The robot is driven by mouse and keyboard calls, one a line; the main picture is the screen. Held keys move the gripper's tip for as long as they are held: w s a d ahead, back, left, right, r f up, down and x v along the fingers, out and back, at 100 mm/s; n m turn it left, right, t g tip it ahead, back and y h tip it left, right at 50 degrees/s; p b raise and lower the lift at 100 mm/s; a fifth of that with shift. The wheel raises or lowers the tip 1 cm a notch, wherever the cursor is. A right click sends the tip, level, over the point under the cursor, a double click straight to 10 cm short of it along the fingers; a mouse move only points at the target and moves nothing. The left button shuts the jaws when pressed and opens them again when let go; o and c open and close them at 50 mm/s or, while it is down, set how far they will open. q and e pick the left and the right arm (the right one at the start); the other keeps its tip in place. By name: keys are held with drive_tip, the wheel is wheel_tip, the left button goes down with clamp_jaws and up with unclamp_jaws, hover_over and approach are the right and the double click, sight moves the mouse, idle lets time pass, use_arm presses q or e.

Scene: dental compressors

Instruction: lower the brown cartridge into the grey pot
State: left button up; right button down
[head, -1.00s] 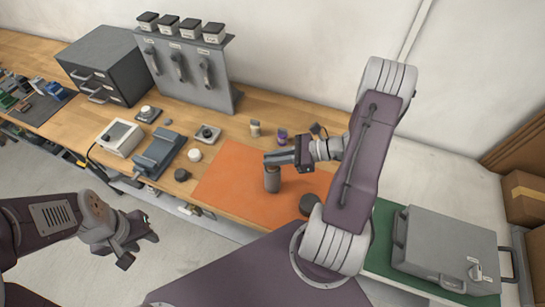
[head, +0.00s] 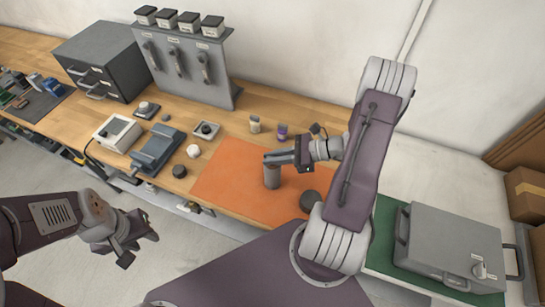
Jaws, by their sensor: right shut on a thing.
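The grey pot (head: 272,179) stands upright on the orange mat (head: 232,187). My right gripper (head: 269,158) is right over its mouth and shut. What it holds is hidden by the fingers and the pot rim; it is taken to be the brown cartridge, but I cannot make out its colour or how deep it sits. My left gripper (head: 138,248) hangs over the floor at the lower left, away from the bench, its fingers apart and empty.
A dark round lid (head: 308,200) lies on the mat right of the pot. Small bottles (head: 255,124) stand behind the mat. A white round part (head: 193,151) and a grey device (head: 158,150) are to its left. A grey case (head: 448,250) is at the right.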

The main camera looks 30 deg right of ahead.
drive_tip(key=c, duration=1.4)
unclamp_jaws()
drive_tip(key=shift+o, duration=0.2)
drive_tip(key=b+v, duration=0.1)
drive_tip(key=v, duration=0.8)
drive_tip(key=shift+r, duration=0.1)
